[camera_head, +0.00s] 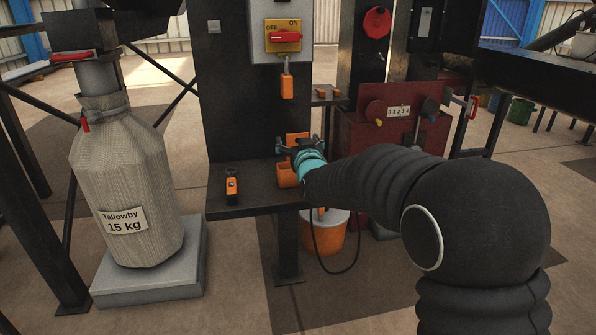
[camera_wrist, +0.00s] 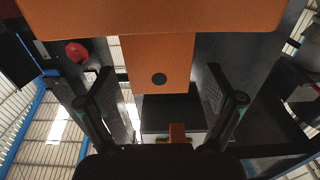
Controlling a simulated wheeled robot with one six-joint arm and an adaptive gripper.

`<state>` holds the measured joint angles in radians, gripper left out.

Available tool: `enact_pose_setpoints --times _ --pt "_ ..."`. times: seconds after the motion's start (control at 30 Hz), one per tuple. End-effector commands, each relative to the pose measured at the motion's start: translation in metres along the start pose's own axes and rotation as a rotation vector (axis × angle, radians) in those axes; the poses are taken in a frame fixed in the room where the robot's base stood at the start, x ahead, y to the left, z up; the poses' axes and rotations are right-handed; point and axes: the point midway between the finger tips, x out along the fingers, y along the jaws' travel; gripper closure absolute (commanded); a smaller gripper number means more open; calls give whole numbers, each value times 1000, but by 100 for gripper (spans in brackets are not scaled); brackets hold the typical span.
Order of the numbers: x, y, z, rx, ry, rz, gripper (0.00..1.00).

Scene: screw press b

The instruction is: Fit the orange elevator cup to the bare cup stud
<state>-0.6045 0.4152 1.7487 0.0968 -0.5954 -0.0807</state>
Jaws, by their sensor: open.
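The orange elevator cup (camera_head: 286,176) stands on the dark bench, its flat back plate (camera_head: 297,137) rising behind it. In the wrist view the plate with a round dark hole (camera_wrist: 158,60) hangs below a wide orange part of the cup at the top edge. My gripper (camera_head: 299,146) is at the cup's plate; it also shows in the wrist view (camera_wrist: 158,88). Its two fingers are apart, one on either side of the plate, with visible gaps to it. My wrist partly covers the cup in the head view. I cannot make out the bare cup stud.
On the bench (camera_head: 258,202) a small orange-and-black item (camera_head: 232,185) stands at left. A switch box (camera_head: 284,35) is on the dark panel behind. A tied sack (camera_head: 122,190) stands left, a red counter box (camera_head: 390,130) right. An orange bucket (camera_head: 328,236) is under my arm.

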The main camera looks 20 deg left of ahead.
Motion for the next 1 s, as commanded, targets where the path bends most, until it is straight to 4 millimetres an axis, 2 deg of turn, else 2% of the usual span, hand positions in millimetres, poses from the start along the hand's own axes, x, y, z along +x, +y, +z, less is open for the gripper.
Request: enact_pose_setpoints --times 0.1,0.3,0.33,0.67,1.0 --pt "6 0 0 0 0 0 8" --pt "7 0 0 0 0 0 8" --pt "7 0 0 0 0 0 11" --pt "7 0 0 0 0 0 93" --pt "6 0 -3 1 1 0 94"
